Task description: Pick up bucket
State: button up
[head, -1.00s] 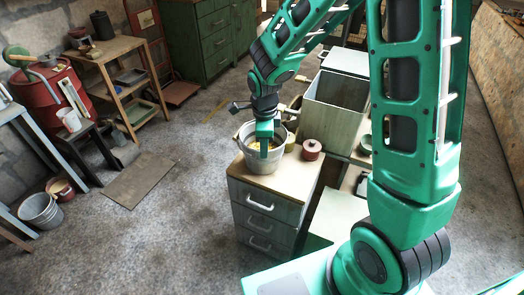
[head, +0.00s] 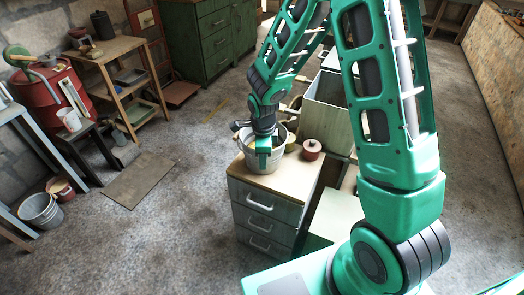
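A grey metal bucket (head: 277,159) stands upright on the wooden top of a grey drawer cabinet, in the middle of the head view. My gripper (head: 263,156) points down at the bucket and covers part of its near wall and rim. Its fingers are too small and too merged to tell whether they are open or closed, or whether they touch the bucket. Another grey bucket (head: 39,211) stands on the floor at the far left.
A small red pot (head: 312,150) stands right of the bucket on the cabinet (head: 261,202). A tall open box (head: 325,118) is behind it. A wooden shelf (head: 110,50) and red drum (head: 47,98) stand at left.

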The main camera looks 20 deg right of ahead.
grip_shut()
jog(key=shift+w+r, duration=0.1)
dwell(1.2)
